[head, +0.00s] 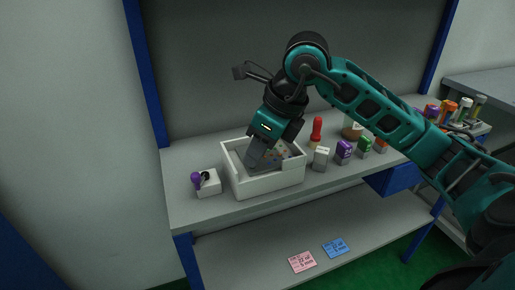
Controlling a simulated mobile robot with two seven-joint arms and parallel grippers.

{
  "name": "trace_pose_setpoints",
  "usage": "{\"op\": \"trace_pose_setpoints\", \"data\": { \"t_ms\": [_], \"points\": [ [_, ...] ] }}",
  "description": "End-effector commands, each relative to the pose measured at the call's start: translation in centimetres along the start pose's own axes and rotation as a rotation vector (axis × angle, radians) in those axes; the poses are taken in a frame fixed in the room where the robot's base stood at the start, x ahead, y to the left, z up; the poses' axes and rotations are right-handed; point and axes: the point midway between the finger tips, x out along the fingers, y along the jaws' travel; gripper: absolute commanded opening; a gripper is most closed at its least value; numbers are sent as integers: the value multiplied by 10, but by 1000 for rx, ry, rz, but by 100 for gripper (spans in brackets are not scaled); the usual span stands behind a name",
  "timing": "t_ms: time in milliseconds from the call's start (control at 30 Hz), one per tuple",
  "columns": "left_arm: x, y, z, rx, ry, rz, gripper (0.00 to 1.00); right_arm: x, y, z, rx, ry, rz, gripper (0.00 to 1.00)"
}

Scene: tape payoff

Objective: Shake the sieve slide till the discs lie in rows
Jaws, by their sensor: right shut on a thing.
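A white open-topped box (268,183) stands on the grey shelf top, left of the middle. Small coloured discs (283,152) show inside it, toward its far right part; their arrangement is too small to tell. My right gripper (254,166) reaches down into the box from above, its fingers inside the walls. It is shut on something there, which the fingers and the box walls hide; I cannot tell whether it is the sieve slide. My left gripper is not in view.
A small white block with a purple knob (196,179) stands left of the box. A red-topped tool (316,131) and several labelled blocks (343,151) stand close on its right. Pink (302,262) and blue (336,248) cards lie on the lower shelf.

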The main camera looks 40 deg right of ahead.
Motion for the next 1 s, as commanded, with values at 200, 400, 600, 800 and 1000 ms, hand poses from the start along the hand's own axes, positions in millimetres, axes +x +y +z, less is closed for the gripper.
{"op": "trace_pose_setpoints", "data": {
  "t_ms": [200, 400, 600, 800, 1000],
  "points": [
    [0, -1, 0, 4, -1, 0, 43, 0, 0, 0, 1, 0, -1, 26],
    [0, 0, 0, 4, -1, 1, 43, 0, 0, 0, 0, 0, -1, 45],
    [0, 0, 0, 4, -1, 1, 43, 0, 0, 0, 0, 0, 0, 48],
    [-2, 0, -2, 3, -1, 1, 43, -11, -1, 1, 0, -2, -3, 48],
    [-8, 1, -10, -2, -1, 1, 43, -50, -1, 2, 0, -3, -6, 48]
  ]
}}
